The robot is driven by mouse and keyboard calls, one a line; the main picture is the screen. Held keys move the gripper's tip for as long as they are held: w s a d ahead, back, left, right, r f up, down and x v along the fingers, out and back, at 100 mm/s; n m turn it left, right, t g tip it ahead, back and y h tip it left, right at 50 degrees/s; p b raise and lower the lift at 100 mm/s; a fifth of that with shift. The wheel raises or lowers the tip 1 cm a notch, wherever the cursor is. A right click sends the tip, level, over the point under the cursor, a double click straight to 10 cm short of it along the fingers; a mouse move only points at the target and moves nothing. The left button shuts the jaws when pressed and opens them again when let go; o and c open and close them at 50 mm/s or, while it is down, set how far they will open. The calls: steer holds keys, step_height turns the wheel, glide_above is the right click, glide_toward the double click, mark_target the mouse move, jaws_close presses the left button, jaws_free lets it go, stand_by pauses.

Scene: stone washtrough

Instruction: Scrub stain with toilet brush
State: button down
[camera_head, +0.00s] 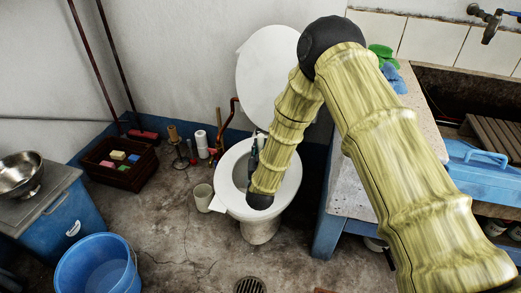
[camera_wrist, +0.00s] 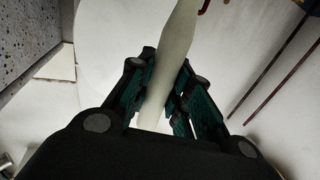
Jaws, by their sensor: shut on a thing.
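The white toilet (camera_head: 288,185) stands mid-picture in the head view with its lid (camera_head: 262,60) raised. My arm reaches down over the bowl, and my gripper (camera_head: 259,145) is low at the bowl, partly hidden by my arm. In the wrist view my gripper (camera_wrist: 163,92) is shut on a pale, smooth handle (camera_wrist: 179,42), which runs slanted between the dark green fingers. I take this to be the toilet brush. Its bristle end cannot be made out. No stain can be made out; my arm covers much of the bowl.
A pale cup (camera_head: 203,197) stands on the floor left of the toilet. A brown crate (camera_head: 120,178), a blue bucket (camera_head: 97,270) and a blue cabinet (camera_head: 60,220) are further left. A speckled counter (camera_head: 352,190) stands close on the right. The floor in front is mostly clear.

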steer(key=shift+a, duration=0.1)
steer(key=shift+w+a, duration=0.25)
steer(key=shift+a, duration=0.5)
steer(key=shift+w+a, duration=0.25)
steer(key=shift+a, duration=0.45)
steer(key=shift+w+a, duration=0.25)
steer(key=shift+a, duration=0.5)
steer(key=shift+s, duration=0.1)
steer(key=s, duration=0.1)
steer(key=s+a+p, duration=0.1)
steer(key=s, duration=0.2)
steer(key=shift+s+a, duration=0.35)
steer(key=shift+s, duration=0.05)
step_height(320, 180, up, 24)
steer(key=p, duration=1.5)
steer(key=shift+p, duration=0.4)
stand_by(0.6)
steer(key=shift+w, duration=0.1)
